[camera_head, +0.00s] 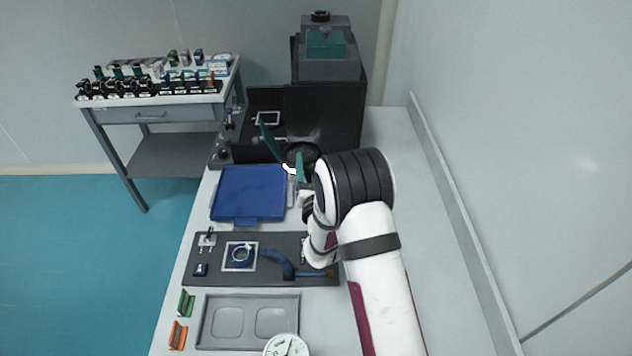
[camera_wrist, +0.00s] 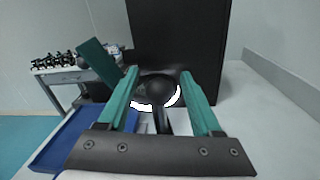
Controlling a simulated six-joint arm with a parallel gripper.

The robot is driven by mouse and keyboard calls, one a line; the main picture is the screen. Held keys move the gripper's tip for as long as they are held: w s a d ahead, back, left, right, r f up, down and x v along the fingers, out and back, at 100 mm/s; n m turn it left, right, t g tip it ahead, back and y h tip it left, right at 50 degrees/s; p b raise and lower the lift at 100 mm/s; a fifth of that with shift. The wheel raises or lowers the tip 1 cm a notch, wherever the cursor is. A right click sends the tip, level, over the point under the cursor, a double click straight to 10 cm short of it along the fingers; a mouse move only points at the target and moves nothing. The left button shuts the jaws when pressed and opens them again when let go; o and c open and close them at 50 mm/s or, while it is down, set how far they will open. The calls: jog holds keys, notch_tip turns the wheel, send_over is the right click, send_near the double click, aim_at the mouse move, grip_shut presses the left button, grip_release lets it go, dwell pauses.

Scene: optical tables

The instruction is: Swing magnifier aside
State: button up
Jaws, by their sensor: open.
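The magnifier appears to be the dark round head (camera_head: 302,152) at the front of the black enclosure in the head view. A white crescent shows at its lower edge. In the wrist view a black ball-shaped knob (camera_wrist: 157,89) on a dark stalk stands in front of a white ring (camera_wrist: 171,101). My gripper (camera_wrist: 159,75) has its two teal fingers open, one on each side of the knob. Whether either finger touches it I cannot tell. In the head view my gripper (camera_head: 299,166) is beside the dark head, partly hidden by my wrist.
A teal panel (camera_wrist: 97,62) stands tilted left of my fingers. The black enclosure (camera_head: 345,115) rises behind. A blue tray (camera_head: 249,193) and a dark plate with small parts (camera_head: 220,275) lie nearer. The bench's right side (camera_head: 405,165) is clear.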

jog(key=s+d, duration=0.1)
jog(key=s, duration=1.2)
jog(key=shift+s, duration=0.4)
jog(key=shift+w+a, duration=0.1)
jog(key=shift+w, duration=0.05)
jog(key=shift+c, duration=1)
jog(key=w+a+m+g+y, duration=0.1)
jog(key=w+a+m+y, duration=0.1)
jog(key=w+a+f+m+g+y, duration=0.1)
jog(key=w+a+y, duration=0.1)
jog(key=a+y, duration=0.1)
jog(key=w+a+f+m+g+y, duration=0.1)
jog(key=w+a+m+g+y, duration=0.1)
jog(key=w+a, duration=0.1)
jog(key=shift+w+f+m+y, duration=0.1)
jog(key=shift+f+m+y, duration=0.15)
jog(key=shift+m+y, duration=0.05)
grip_shut()
jog(key=w+a, duration=0.2)
jog(key=w, duration=0.7)
jog(key=shift+w, duration=0.15)
